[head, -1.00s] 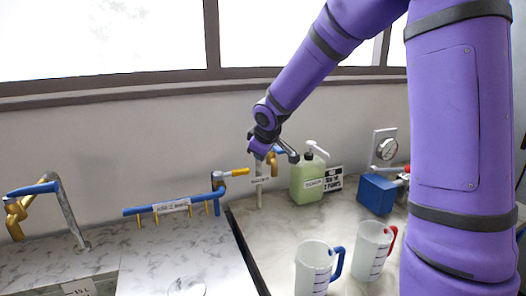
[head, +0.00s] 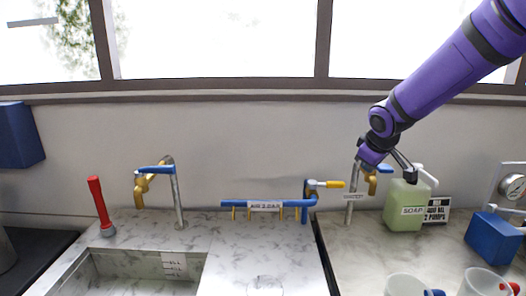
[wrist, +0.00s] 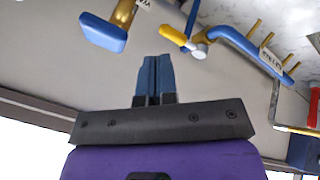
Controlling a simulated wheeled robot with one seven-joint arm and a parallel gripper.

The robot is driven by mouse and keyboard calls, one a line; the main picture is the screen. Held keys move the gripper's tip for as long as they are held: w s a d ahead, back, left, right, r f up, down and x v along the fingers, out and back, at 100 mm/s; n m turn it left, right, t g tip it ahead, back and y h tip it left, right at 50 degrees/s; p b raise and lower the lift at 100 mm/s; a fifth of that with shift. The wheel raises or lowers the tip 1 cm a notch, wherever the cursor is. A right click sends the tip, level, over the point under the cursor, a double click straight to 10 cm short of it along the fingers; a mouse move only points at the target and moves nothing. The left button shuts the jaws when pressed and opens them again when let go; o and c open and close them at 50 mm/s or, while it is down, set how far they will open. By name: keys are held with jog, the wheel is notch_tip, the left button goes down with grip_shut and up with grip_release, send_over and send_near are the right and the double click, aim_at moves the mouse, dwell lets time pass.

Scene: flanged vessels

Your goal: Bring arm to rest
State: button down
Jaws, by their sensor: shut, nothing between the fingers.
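My purple arm reaches in from the upper right in the head view. The water tap's blue handle (wrist: 103,33) is left of the fingers there. The yellow valve handle (wrist: 172,35) of the blue air pipe (wrist: 250,48) is to the right of the fingers.
The air pipe (head: 268,204) runs along the wall left of the water tap. Further left are a sink (head: 150,262), another tap (head: 178,200) and a red-handled tool (head: 99,206). A blue box (head: 494,238), a gauge (head: 513,187) and two jugs are at the right.

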jog(key=s+a+r+m, duration=0.1)
jog(key=s+r+m, duration=0.2)
jog(key=s, duration=1.3)
jog(key=s+a+r+m+g+y, duration=0.1)
jog(key=s+r+m, duration=0.3)
jog(key=s, duration=1.2)
jog(key=shift+s+r, duration=0.25)
jog(key=shift+r, duration=0.45)
